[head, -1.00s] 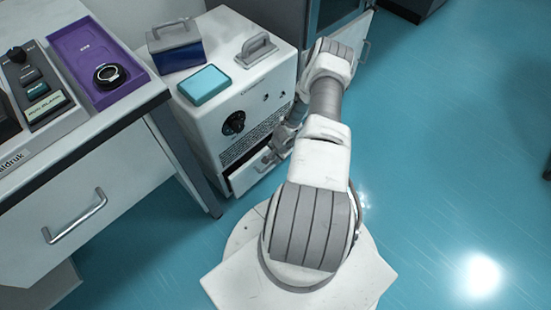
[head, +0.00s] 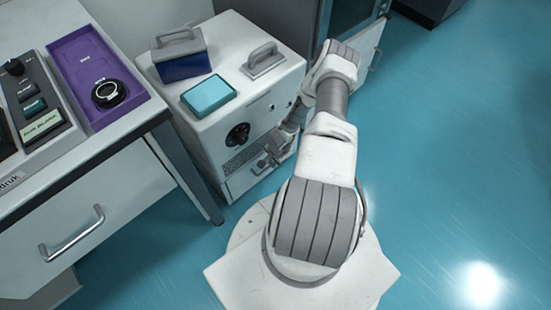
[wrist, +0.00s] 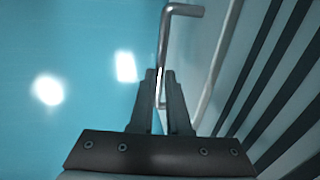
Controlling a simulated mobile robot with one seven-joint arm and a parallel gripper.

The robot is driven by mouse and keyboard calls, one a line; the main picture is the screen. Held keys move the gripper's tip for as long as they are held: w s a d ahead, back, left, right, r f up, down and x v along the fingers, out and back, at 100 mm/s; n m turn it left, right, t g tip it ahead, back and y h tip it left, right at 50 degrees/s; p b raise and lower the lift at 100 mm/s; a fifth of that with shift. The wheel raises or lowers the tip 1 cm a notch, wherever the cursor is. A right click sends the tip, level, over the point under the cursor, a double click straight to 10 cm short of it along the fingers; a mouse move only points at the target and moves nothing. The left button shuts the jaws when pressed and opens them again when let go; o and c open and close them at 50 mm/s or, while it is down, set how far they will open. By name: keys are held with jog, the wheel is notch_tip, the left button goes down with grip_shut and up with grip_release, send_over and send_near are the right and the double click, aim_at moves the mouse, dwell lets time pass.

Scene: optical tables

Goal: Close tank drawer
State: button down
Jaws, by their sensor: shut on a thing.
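The tank unit is a white cabinet (head: 215,128) with a black knob (head: 238,134) and a vent grille on its front. Its tank drawer (head: 243,184) is low on that front and looks flush or nearly flush; my arm covers its right part. My gripper (head: 268,160) is at the drawer's front, small and partly hidden in the head view. In the wrist view my gripper (wrist: 160,76) is shut on the bent metal drawer handle (wrist: 165,42), which runs between the fingertips. The blue floor shows to the left there, and dark vent slots to the right.
A blue box with a grey handle (head: 182,58), a teal block (head: 208,95) and a grey-handled plate (head: 264,60) sit on the cabinet top. A table with a purple tray (head: 82,62) and a closed drawer stands close on the left. The floor at right is clear.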

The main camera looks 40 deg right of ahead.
jog(key=shift+w, duration=0.35)
jog(key=c, duration=0.9)
grip_release()
jog(key=s+r+p, duration=0.1)
jog(key=r+p, duration=0.1)
jog(key=r, duration=0.3)
jog(key=s+r+p, duration=0.1)
jog(key=r+p, duration=0.1)
jog(key=r, duration=0.4)
jog(key=s+r+p, duration=0.1)
jog(key=r+p, duration=0.1)
jog(key=r, duration=0.4)
jog(key=shift+s+d+p, duration=0.1)
jog(key=shift+s+p, duration=0.2)
jog(key=shift+p, duration=0.1)
jog(key=shift+r, duration=0.1)
